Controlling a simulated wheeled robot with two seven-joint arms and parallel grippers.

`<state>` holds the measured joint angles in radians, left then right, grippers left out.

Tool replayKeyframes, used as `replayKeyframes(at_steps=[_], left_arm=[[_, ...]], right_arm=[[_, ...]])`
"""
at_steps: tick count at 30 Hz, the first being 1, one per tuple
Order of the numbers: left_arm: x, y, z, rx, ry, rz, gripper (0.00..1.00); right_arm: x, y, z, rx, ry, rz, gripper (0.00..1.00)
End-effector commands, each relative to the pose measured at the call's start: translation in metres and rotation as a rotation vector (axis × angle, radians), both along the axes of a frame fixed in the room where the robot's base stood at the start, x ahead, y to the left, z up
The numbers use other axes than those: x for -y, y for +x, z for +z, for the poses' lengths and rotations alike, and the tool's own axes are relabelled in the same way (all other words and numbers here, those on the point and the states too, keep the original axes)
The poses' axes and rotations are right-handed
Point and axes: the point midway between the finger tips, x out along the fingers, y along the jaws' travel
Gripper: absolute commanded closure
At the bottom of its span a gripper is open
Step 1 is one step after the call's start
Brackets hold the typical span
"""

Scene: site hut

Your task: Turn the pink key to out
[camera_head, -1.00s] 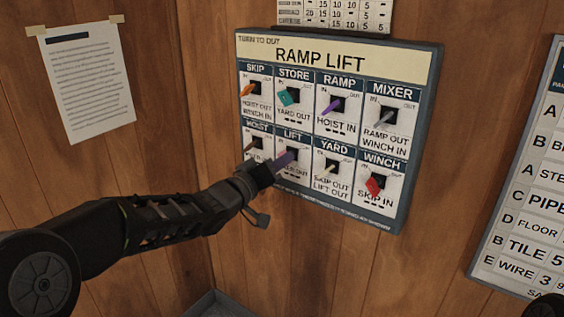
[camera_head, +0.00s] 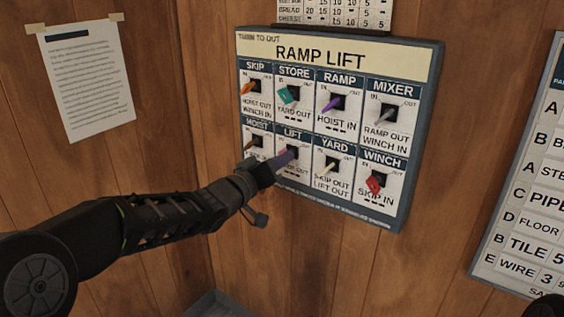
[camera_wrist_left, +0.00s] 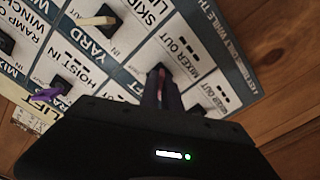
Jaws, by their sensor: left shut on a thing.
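The key board (camera_head: 361,55), headed "RAMP LIFT", hangs on the wooden wall with two rows of keys. My left gripper (camera_head: 276,166) is at the LIFT cell in the lower row, shut on the pinkish-purple key (camera_head: 287,156) there. In the left wrist view the jaws (camera_wrist_left: 165,98) close around this key at its dark keyhole. The gripper hides most of the key and the text under it, so I cannot tell its exact angle.
Close neighbours are the brown HOIST key (camera_head: 250,145) and the pale YARD key (camera_head: 330,167). The red WINCH key (camera_head: 375,183) and purple RAMP key (camera_head: 333,103) stand farther off. A paper notice (camera_head: 88,80) hangs left, and a lettered board (camera_head: 530,180) right.

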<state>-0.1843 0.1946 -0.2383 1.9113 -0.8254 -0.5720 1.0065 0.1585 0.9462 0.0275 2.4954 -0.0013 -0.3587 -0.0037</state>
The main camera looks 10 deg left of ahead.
Motion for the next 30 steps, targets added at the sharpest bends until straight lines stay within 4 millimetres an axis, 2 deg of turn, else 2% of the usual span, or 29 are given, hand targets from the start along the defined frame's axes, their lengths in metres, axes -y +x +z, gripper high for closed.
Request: replayKeyframes(at_steps=[8,30], left_arm=[[-0.001,0.0,-0.003,0.071,0.181,0.001,1.0],[-0.002,0.001,-0.004,0.329,0.832,0.001,1.0]], right_arm=[[0.0,0.0,-0.016,0.0,0.0,0.0,0.64],[0.0,0.0,-0.055,0.0,0.0,0.0,0.64]])
